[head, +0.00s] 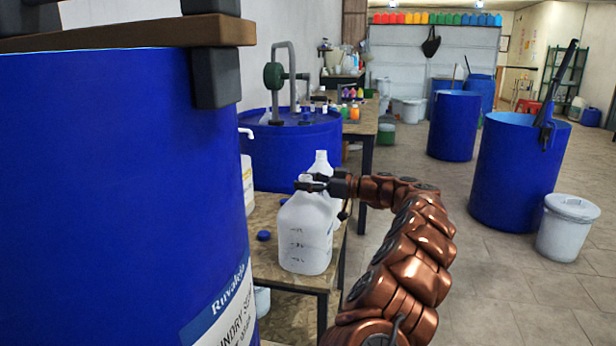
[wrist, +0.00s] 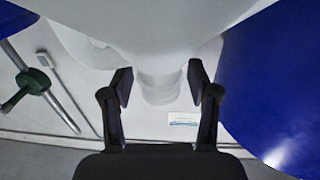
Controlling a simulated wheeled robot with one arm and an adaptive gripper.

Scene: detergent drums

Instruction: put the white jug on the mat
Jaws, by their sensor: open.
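A white jug (head: 304,240) stands upright on the small wooden table (head: 262,215) in the head view. A pale bottle neck (head: 321,160) rises just behind my gripper; I cannot tell whether it belongs to this jug or to another behind it. My gripper (head: 307,184) is at the height of the jug's top. In the wrist view my gripper (wrist: 160,85) is open, its two fingers on either side of a white neck (wrist: 160,88). The white body (wrist: 150,25) fills the top of that view. Whether the fingers touch the neck is unclear. I cannot make out a mat.
A big blue drum (head: 110,200) blocks the left foreground. Another blue drum (head: 290,155) with a pump stands behind the table. A blue cap (head: 264,236) lies on the table. Open blue drums (head: 515,170) and a white bucket (head: 568,228) stand right. Floor between is free.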

